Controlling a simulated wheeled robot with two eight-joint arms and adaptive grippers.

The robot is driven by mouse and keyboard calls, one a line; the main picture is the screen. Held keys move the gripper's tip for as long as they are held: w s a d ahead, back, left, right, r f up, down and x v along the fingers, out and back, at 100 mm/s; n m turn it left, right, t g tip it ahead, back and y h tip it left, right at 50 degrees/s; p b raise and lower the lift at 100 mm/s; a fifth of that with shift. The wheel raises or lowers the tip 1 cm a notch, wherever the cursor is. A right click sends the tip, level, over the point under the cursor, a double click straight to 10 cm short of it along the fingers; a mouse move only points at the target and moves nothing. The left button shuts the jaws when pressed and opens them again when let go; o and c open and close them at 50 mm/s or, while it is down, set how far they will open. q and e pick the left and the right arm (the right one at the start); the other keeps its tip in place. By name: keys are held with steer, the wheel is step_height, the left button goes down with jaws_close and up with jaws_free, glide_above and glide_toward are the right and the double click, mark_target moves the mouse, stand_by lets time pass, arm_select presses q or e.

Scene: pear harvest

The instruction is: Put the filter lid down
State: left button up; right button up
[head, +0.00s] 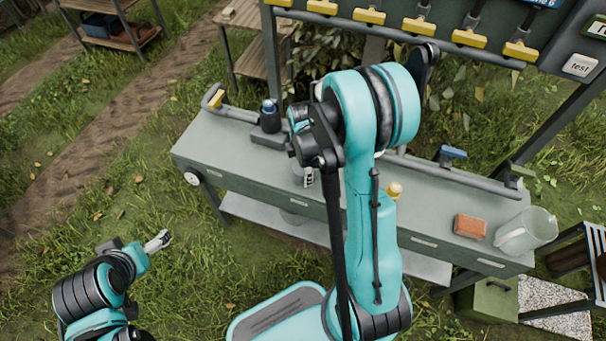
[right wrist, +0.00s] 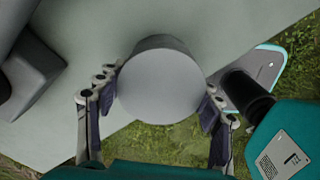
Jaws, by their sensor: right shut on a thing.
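The filter lid (right wrist: 160,85), a plain grey round piece, sits between the two fingers of my right gripper (right wrist: 162,82) in the right wrist view. The fingers press on it from both sides, so the gripper is shut on it. In the head view my right gripper (head: 303,176) is over the front part of the grey bench (head: 240,152), largely hidden by my own arm. Whether the lid touches the bench top is unclear. My left gripper (head: 158,241) is off the bench at the lower left, above grass; its finger gap is too small to judge.
A dark device with a blue top (head: 270,116) stands at the bench's back left. A brown block (head: 470,225) and a clear pitcher (head: 525,231) are at the right end. A yellow knob (head: 394,190) shows beside my arm. A pipe runs along the back.

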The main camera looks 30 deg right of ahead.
steer(key=shift+f, duration=0.75)
steer(key=shift+r, duration=0.1)
steer(key=o, duration=1.2)
steer(key=shift+c, duration=0.2)
step_height(320, 180, up, 12)
steer(key=p, duration=0.4)
